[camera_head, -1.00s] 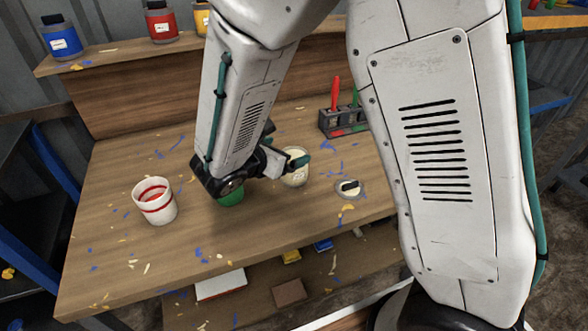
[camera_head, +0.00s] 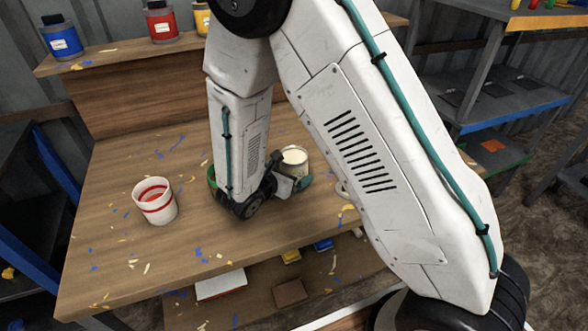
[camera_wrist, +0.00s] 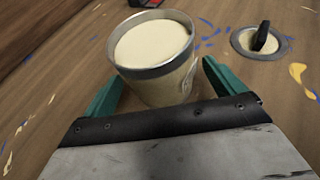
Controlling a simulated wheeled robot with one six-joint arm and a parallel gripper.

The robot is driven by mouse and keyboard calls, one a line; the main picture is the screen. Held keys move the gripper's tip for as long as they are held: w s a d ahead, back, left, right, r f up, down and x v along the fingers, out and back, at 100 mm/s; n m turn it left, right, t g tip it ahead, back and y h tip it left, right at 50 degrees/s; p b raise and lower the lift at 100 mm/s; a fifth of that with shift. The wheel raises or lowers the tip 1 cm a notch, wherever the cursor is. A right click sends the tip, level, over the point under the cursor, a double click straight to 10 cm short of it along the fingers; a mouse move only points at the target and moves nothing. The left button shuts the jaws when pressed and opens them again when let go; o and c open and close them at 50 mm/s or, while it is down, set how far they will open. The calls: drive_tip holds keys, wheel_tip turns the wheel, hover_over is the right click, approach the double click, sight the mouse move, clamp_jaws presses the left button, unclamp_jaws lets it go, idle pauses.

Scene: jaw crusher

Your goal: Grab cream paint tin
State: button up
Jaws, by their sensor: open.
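The cream paint tin (camera_head: 294,158) stands upright on the wooden table, filled with cream paint and without a lid. In the wrist view the tin (camera_wrist: 160,68) is just ahead, between and slightly beyond my gripper's fingers. My gripper (camera_wrist: 160,92) is open, with one teal finger on each side of the tin's near part. I cannot tell whether a finger touches it. In the head view my gripper (camera_head: 296,184) is low over the table, beside the tin's near side, and my arm partly hides it.
A green tin (camera_head: 211,176) is mostly hidden behind my arm. A round lid with a black handle (camera_wrist: 261,41) lies right of the cream tin. Blue (camera_head: 62,38) and red (camera_head: 162,22) jars stand on the back shelf.

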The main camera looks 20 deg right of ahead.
drive_tip(key=shift+x, duration=1.4)
drive_tip(key=c, duration=1.4)
drive_tip(key=shift+c, duration=0.2)
drive_tip(key=shift+r, duration=0.1)
